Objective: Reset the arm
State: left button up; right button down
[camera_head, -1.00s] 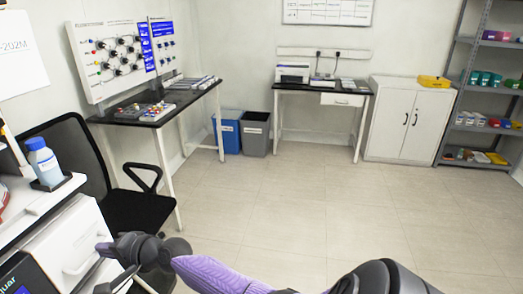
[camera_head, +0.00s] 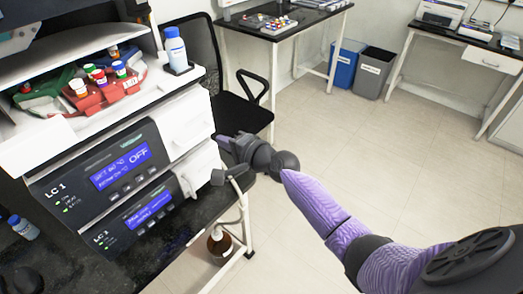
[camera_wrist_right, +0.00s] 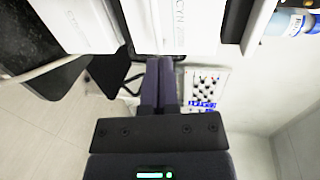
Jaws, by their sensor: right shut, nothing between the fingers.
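My right arm, with a purple forearm sleeve, reaches in from the lower right in the head view. Its dark right gripper (camera_head: 228,143) is beside the right end of the stacked white instrument (camera_head: 184,122). In the right wrist view the two dark fingers (camera_wrist_right: 158,80) lie side by side, shut with nothing between them. White instrument housing (camera_wrist_right: 176,25) fills the top of that view near the fingertips. Whether the fingers touch it, I cannot tell. My left gripper is not in view.
Capped vials sit in red and green holders (camera_head: 108,88) on the instrument, with a blue bottle (camera_head: 176,50) at its corner. A brown bottle (camera_head: 219,242) stands below. A black chair (camera_head: 240,105) is behind the gripper. Open floor (camera_head: 370,150) lies to the right.

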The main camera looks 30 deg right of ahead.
jog(key=p+v, duration=0.1)
jog(key=v, duration=0.6)
jog(key=s+d+f+n+g+h+b, duration=0.15)
jog(key=s+f, duration=0.25)
jog(key=f, duration=0.5)
jog(key=s+f+n+g+h+b, duration=0.1)
jog(key=s+f+n+g, duration=0.2)
jog(key=f, duration=0.6)
jog(key=s+d+f+g+h+b, duration=0.1)
jog(key=s+f+g+h, duration=0.1)
jog(key=s+f, duration=0.5)
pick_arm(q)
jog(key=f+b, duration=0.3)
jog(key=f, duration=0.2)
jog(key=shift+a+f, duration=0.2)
pick_arm(e)
jog(key=s+a+f+n+g, duration=0.1)
jog(key=s+f+n+g, duration=0.1)
jog(key=s+f+n, duration=0.2)
jog(key=s+a+f+n+g+h, duration=0.1)
jog(key=s+a+f+n+g, duration=0.1)
jog(key=s+f, duration=0.6)
jog(key=s+a+f+n+g, duration=0.2)
jog(key=s+f+n, duration=0.4)
jog(key=s, duration=0.8)
jog(key=shift+s+f+g, duration=0.25)
jog(key=shift+f+g, duration=0.05)
jog(key=shift+g, duration=0.55)
